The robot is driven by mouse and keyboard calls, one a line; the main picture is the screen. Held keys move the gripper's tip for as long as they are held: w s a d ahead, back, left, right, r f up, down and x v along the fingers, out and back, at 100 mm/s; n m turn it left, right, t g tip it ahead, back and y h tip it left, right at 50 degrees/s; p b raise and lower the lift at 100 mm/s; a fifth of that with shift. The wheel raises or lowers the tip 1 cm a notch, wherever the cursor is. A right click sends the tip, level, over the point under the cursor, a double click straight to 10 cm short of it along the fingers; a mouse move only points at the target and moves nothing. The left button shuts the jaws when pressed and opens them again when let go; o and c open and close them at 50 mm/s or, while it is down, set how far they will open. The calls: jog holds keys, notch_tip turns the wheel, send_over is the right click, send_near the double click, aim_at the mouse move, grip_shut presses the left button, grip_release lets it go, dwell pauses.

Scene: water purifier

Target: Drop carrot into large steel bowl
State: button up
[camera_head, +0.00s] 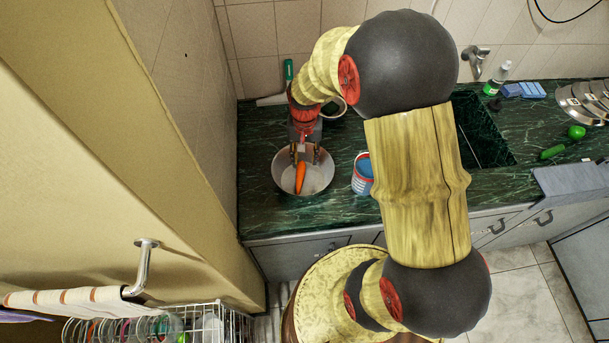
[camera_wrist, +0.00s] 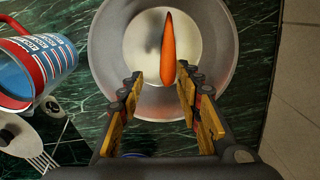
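The large steel bowl (camera_head: 285,182) stands on the dark green counter left of centre and fills the upper middle of the wrist view (camera_wrist: 107,62). The orange carrot (camera_head: 300,178) lies within the bowl's outline, and in the wrist view (camera_wrist: 168,45) it points away from me over the pale bowl floor. I cannot tell whether it rests on the bottom or is just above it. My gripper (camera_head: 305,155) is over the bowl's far side. In the wrist view (camera_wrist: 160,78) its fingers are spread, with gaps on both sides of the carrot's near tip.
A blue, red and white container (camera_head: 363,172) stands just right of the bowl. Steel utensils (camera_wrist: 35,145) lie near it. A green-handled utensil (camera_head: 288,72) is behind, by the wall. The sink (camera_head: 482,135), bottle (camera_head: 497,78), blue sponges (camera_head: 524,90) and green vegetable (camera_head: 552,152) are farther right.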

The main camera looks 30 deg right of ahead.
jog(key=shift+o, duration=0.5)
jog(key=shift+r, duration=0.1)
notch_tip(320, 180, up, 12)
dwell(0.4)
dwell(0.3)
jog(key=s+a+r+n+t, duration=0.2)
jog(key=s+a+r+n, duration=0.1)
jog(key=s+r, duration=0.5)
jog(key=s+a+r+n+t, duration=0.3)
jog(key=s+a+r, duration=0.3)
jog(key=s+r, duration=0.2)
jog(key=shift+s+a+n+t, duration=0.25)
jog(key=shift+s+n+t, duration=0.05)
jog(key=shift+s, duration=0.4)
